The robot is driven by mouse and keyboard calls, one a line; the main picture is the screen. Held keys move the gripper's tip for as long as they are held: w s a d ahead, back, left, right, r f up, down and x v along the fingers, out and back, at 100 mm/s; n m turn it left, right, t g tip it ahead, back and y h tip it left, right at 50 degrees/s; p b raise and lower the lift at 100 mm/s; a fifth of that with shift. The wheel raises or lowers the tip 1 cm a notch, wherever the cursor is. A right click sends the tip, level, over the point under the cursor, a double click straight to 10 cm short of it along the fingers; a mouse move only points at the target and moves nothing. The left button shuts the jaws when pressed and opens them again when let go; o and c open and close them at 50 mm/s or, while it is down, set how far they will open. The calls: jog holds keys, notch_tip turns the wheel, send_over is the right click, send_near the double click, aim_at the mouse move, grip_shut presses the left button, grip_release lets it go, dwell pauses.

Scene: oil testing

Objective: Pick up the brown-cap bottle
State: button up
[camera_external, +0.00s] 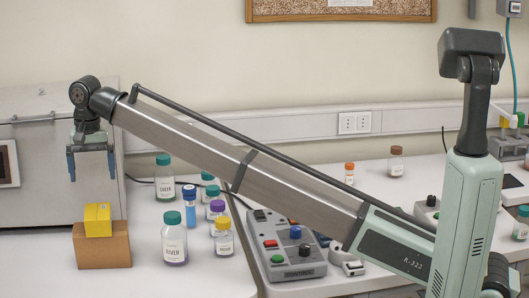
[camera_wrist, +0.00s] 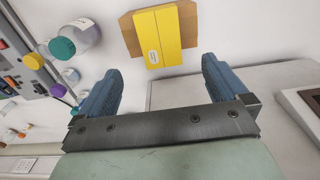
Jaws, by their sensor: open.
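The brown-cap bottle (camera_external: 396,161) stands upright on the bench toward the back right in the external view. It is small and brownish with a brown cap. I cannot pick it out with certainty in the wrist view. My gripper (camera_external: 91,165) is far to its left, pointing down with its blue fingers spread and nothing between them. The fingers also show in the wrist view (camera_wrist: 160,75). My gripper hangs above a yellow block (camera_external: 98,220) on a brown block (camera_external: 103,247), apart from both.
An orange-cap bottle (camera_external: 349,172) stands left of the brown-cap bottle. Teal-cap (camera_external: 174,243), blue-cap (camera_external: 189,206), purple-cap and yellow-cap (camera_external: 223,240) bottles cluster right of the blocks. A grey button box (camera_external: 293,262) lies mid-bench. A large grey cabinet (camera_external: 45,185) is behind my gripper.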

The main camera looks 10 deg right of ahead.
jog(key=shift+c, duration=1)
